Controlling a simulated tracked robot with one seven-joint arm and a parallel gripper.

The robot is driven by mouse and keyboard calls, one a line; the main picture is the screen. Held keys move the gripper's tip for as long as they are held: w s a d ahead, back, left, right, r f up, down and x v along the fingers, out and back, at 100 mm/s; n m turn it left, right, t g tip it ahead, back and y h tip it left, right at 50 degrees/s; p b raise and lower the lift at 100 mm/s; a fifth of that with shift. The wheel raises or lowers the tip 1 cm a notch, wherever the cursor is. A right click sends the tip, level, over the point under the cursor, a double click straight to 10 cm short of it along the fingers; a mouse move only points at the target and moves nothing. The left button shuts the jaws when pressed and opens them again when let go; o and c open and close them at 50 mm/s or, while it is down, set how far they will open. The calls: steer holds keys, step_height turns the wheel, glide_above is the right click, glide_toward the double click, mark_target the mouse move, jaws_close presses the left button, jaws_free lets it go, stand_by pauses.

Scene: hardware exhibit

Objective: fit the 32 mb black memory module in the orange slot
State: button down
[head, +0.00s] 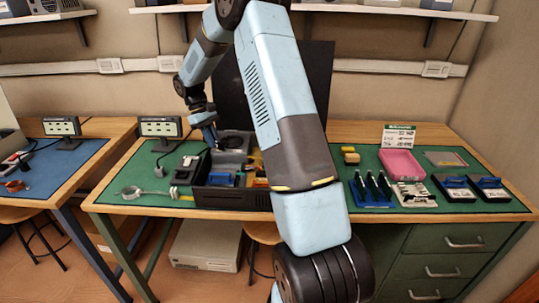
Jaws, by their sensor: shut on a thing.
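My gripper (207,134) is at the left of the bench, above the open black case (230,199). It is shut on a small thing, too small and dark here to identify. The case holds a blue part (222,179) and an orange part (261,182) at its right, partly hidden by my arm. I cannot tell whether the orange part is the orange slot. I cannot pick out the 32 MB black memory module for certain.
The green mat holds small black parts (186,170) and a wrist strap (133,192). To the right are a blue rack (371,190), a pink tray (400,163), a sign (398,136) and two black-and-blue units (455,188). A small display (160,127) stands at back left.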

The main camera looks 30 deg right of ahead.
steer(key=s+d+n+t+h, duration=0.1)
steer(key=s+d+n, duration=0.3)
steer(key=s, duration=0.6)
steer(key=s+d+n+t+h, duration=0.1)
steer(key=s+d+n, duration=0.2)
steer(key=s+d, duration=0.55)
steer(key=shift+s+a+f, duration=0.3)
steer(key=shift+s+f, duration=0.05)
steer(key=shift+f, duration=0.5)
steer(key=shift+s+a+f, duration=0.3)
steer(key=shift+f, duration=0.6)
steer(key=shift+s+a+f, duration=0.3)
steer(key=shift+s+f, duration=0.05)
steer(key=shift+f, duration=0.5)
steer(key=shift+f, duration=1.4)
steer(key=c, duration=1.1)
jaws_free()
steer(key=o, duration=0.3)
